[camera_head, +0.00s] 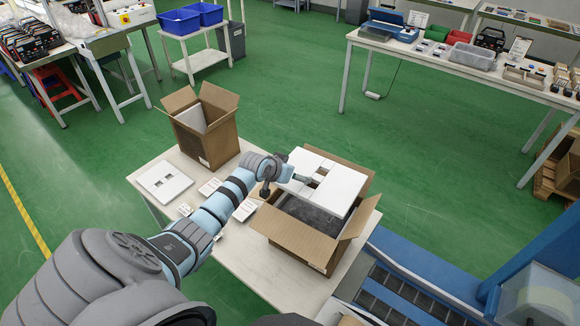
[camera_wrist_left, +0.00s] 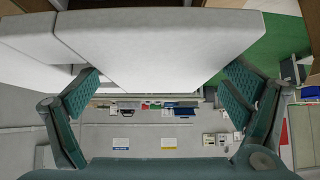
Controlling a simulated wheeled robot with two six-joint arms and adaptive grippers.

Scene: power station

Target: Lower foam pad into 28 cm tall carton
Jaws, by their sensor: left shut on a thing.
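The white foam pad (camera_head: 343,190) with rectangular cut-outs is over the far part of the opening of the nearer brown carton (camera_head: 295,240). I cannot tell whether its edges are above or inside the rim. The carton's flaps stand open and dark grey material (camera_head: 312,215) shows inside, in front of the pad. My left gripper (camera_head: 290,178) is at the pad's left part, shut on it. In the left wrist view, the pad (camera_wrist_left: 165,45) fills the space between the two fingers of my left gripper (camera_wrist_left: 163,92). My right gripper is not in view.
A second open carton (camera_head: 208,140) with a pale panel inside stands at the table's far left corner. Another white pad (camera_head: 163,181) and small white pieces lie on the pale table (camera_head: 262,262). A blue-framed roller conveyor (camera_head: 415,285) is close at right.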

